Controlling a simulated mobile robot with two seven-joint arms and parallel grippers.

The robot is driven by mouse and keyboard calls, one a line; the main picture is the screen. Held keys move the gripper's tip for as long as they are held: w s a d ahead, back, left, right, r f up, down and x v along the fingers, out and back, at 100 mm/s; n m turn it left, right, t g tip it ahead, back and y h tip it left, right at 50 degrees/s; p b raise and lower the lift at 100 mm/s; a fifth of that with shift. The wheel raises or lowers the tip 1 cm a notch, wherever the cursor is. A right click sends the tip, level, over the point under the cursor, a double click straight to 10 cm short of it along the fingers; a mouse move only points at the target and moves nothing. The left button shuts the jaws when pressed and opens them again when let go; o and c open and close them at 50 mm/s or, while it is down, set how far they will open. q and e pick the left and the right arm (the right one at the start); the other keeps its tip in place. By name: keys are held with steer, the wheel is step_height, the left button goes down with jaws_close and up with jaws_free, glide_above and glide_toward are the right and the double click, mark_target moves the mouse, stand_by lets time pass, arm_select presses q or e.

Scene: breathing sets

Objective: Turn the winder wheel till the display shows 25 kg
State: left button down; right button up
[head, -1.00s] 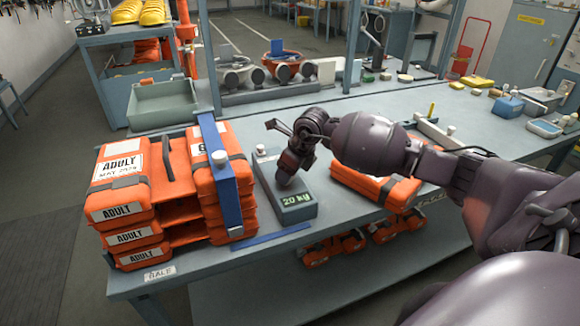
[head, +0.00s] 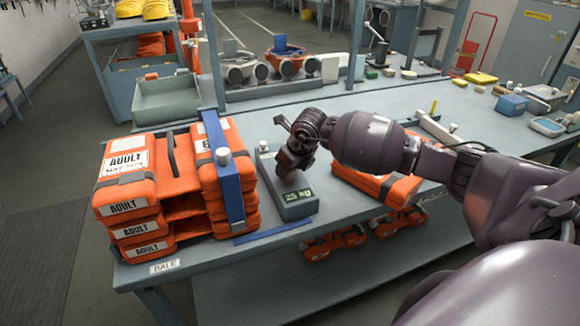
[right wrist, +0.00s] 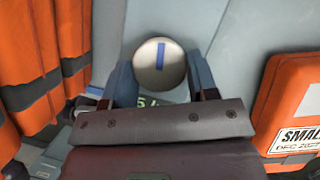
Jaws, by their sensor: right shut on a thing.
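The winder is a grey-blue box (head: 298,210) on the bench, right of the stacked orange packs. Its display (head: 297,196) reads 25 kg in the head view. The round metal winder wheel (right wrist: 160,64) with a blue mark shows in the right wrist view, its mark pointing straight up and down. My right gripper (head: 288,174) is over the box, its fingers shut on the wheel from both sides. In the right wrist view the display (right wrist: 150,101) is mostly hidden by the gripper. My left gripper is not in view.
Orange packs marked ADULT (head: 128,208) stand stacked left of the winder, with a blue upright bar (head: 222,170) beside them. Another orange pack (head: 375,184) lies to the right under my arm. A blue strip (head: 272,231) lies near the bench's front edge.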

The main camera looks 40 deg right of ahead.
steer(key=o, duration=0.8)
steer(key=shift+o, duration=0.6)
steer(key=v, duration=1)
steer(key=shift+s+r, duration=0.2)
steer(key=shift+r, duration=0.2)
